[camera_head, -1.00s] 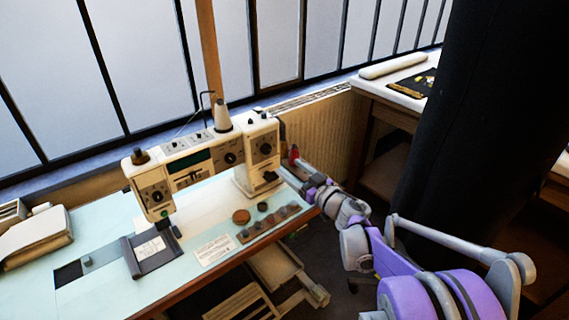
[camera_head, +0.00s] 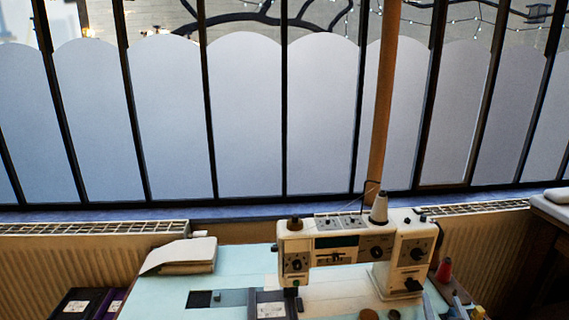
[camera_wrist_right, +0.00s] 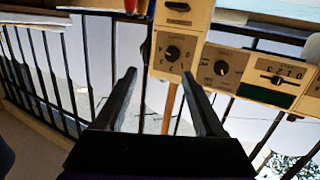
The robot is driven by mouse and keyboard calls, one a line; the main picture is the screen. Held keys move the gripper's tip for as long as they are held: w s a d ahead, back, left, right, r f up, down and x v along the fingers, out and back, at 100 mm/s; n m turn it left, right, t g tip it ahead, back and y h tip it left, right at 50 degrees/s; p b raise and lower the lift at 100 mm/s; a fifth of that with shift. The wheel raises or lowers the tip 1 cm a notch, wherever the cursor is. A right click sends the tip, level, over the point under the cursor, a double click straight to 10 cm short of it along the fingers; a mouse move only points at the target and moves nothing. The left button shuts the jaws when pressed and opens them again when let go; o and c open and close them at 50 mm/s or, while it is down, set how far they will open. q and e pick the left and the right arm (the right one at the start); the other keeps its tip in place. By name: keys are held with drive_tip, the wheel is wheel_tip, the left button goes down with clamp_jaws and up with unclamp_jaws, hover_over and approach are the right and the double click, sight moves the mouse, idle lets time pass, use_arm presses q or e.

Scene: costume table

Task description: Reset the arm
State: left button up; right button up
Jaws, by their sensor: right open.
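My right gripper (camera_wrist_right: 159,80) is open and empty in the right wrist view, its two dark fingers spread apart. The sewing machine (camera_wrist_right: 193,45) is in front of the fingertips there, seen upside down. In the head view the cream sewing machine (camera_head: 345,247) stands on the pale blue table (camera_head: 160,292) at the lower right. My right arm is at most barely in the head view at the bottom right, and its gripper is not clear there. My left gripper is in neither view.
A red spool (camera_head: 445,271) stands right of the machine. A stack of paper (camera_head: 182,256) lies on the table's left. Dark boxes (camera_head: 75,306) are on the floor at the lower left. A barred window (camera_head: 245,115) and radiators (camera_head: 70,258) line the back.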

drive_tip(key=s+a+f+n+g+y, duration=0.15)
drive_tip(key=s+a+f+g, duration=0.35)
drive_tip(key=s+a+f, duration=0.55)
drive_tip(key=s+a+f+n+g+y, duration=0.1)
drive_tip(key=s+a+f+g+y, duration=0.2)
drive_tip(key=s+a+f+g, duration=0.7)
use_arm(q)
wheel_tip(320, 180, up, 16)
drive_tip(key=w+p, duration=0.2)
drive_tip(key=p, duration=1.2)
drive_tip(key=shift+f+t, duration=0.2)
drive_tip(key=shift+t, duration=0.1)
use_arm(e)
wheel_tip(320, 180, up, 19)
drive_tip(key=s+d+t, duration=0.2)
drive_tip(key=t, duration=0.2)
drive_tip(key=shift+t, duration=0.4)
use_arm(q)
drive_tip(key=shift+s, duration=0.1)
use_arm(e)
drive_tip(key=shift+s+f+n+y, duration=0.1)
drive_tip(key=shift+s+n+y, duration=0.1)
drive_tip(key=shift+n+y, duration=0.05)
drive_tip(key=shift+w, duration=0.1)
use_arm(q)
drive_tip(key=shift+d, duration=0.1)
